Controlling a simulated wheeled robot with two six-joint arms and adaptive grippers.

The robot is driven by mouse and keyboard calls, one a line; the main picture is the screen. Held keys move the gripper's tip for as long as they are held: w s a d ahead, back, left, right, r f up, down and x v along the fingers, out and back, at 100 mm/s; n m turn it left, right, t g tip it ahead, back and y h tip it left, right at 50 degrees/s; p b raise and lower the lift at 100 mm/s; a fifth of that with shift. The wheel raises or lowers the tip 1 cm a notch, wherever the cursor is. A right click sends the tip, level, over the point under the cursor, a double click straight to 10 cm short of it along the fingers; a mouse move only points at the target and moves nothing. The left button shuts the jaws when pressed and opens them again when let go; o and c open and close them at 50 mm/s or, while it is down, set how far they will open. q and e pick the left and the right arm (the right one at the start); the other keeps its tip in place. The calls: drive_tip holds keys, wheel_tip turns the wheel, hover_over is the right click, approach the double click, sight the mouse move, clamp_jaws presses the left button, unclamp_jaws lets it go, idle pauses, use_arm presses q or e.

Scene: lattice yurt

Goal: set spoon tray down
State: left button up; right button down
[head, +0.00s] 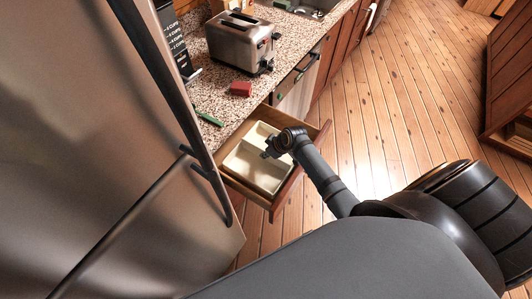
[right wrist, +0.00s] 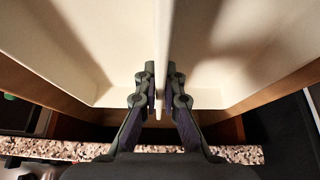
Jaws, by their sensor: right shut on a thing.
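The cream spoon tray (head: 258,173) sits in the open wooden drawer (head: 272,205) below the counter in the head view. A thin divider splits it into compartments. My right gripper (head: 272,153) is over the tray. In the right wrist view the gripper (right wrist: 161,88) has one finger on each side of the tray's thin divider and is shut on it. The tray's floor (right wrist: 60,45) shows on both sides of the divider. Whether the tray rests on the drawer bottom cannot be told. My left gripper is not in view.
The speckled counter (head: 200,85) holds a toaster (head: 242,42), a red block (head: 241,89) and a green item (head: 208,118). A steel fridge (head: 90,150) with a dark handle stands close on the left.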

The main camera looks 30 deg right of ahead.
drive_tip(key=c, duration=1.5)
unclamp_jaws()
drive_tip(key=shift+s+f, duration=0.1)
drive_tip(key=shift+f, duration=0.05)
drive_tip(key=shift+r, duration=0.45)
drive_tip(key=v, duration=1.2)
drive_tip(key=shift+r, duration=0.25)
